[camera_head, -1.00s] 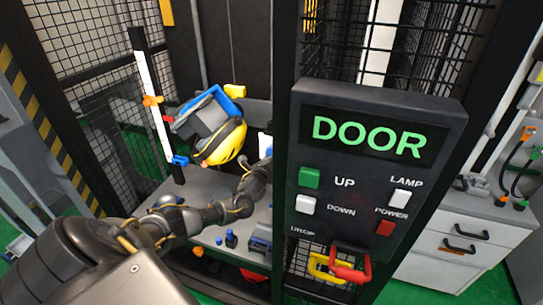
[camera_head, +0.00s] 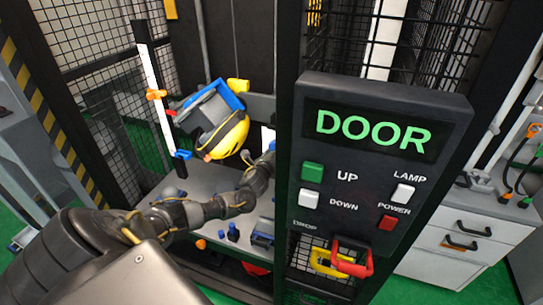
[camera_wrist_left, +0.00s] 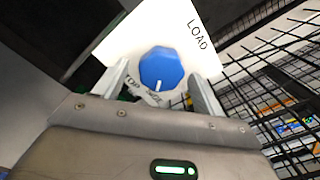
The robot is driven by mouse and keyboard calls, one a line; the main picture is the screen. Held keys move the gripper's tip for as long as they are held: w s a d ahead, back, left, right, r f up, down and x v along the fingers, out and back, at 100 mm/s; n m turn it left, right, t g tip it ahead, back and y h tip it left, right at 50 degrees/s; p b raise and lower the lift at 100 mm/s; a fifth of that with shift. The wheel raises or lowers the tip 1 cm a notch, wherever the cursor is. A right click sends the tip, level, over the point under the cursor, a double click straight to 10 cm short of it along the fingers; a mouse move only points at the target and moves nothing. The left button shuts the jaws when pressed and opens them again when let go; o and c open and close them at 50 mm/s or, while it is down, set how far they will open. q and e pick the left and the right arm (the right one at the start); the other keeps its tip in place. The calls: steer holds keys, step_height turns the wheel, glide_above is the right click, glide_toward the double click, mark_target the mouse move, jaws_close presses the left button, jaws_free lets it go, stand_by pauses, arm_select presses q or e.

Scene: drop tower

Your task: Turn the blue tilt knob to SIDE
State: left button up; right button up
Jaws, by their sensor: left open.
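The blue knob (camera_wrist_left: 161,68) shows in the left wrist view on a white plate (camera_wrist_left: 196,50) marked LOAD at the right. Smaller labels below the knob are partly hidden and hard to read. A white mark on the knob's lower edge points down toward these labels. My left gripper (camera_wrist_left: 158,72) is open, one finger on each side of the knob; whether either finger touches it I cannot tell. In the head view my left arm reaches in from the left, and its hand and the knob are hidden behind the dark post. My right gripper is not in view.
A dark control panel (camera_head: 385,98) reading DOOR, with UP, DOWN, LAMP and POWER buttons, stands right of the arm. A yellow and blue headform (camera_head: 222,130) hangs above the grey table (camera_head: 205,185). Wire mesh (camera_wrist_left: 285,75) lies close right of the gripper.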

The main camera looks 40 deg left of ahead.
arm_select(q)
steer(key=v, duration=1)
steer(key=shift+s+b, duration=0.25)
steer(key=shift+b, duration=0.1)
steer(key=shift+d, duration=0.1)
steer(key=s+d+f+n+g+h, duration=0.1)
steer(key=s+f+n+g, duration=0.4)
steer(key=f, duration=0.7)
steer(key=s+d+f+n+g, duration=0.1)
steer(key=s+d+f+n, duration=0.1)
steer(key=s+f, duration=0.75)
steer(key=s+d+f+n+g+h, duration=0.1)
steer(key=s+f+n+g, duration=0.2)
steer(key=f, duration=1.2)
steer(key=s+d+f+n+g+h, duration=0.1)
steer(key=s+d+f+n, duration=0.3)
steer(key=s, duration=0.7)
steer(key=s+d+f+n+g+h, duration=0.1)
steer(key=s+d+f+n+g, duration=0.2)
steer(key=s+d+f, duration=0.4)
steer(key=s+d+f+n+g+h, duration=0.1)
steer(key=s+d+f+n+g, duration=0.2)
steer(key=s, duration=1.3)
step_height(320, 180, down, 2)
steer(key=d+n, duration=0.1)
steer(key=d, duration=0.2)
steer(key=shift+f+n+h, duration=0.15)
steer(key=shift+n+h, duration=0.25)
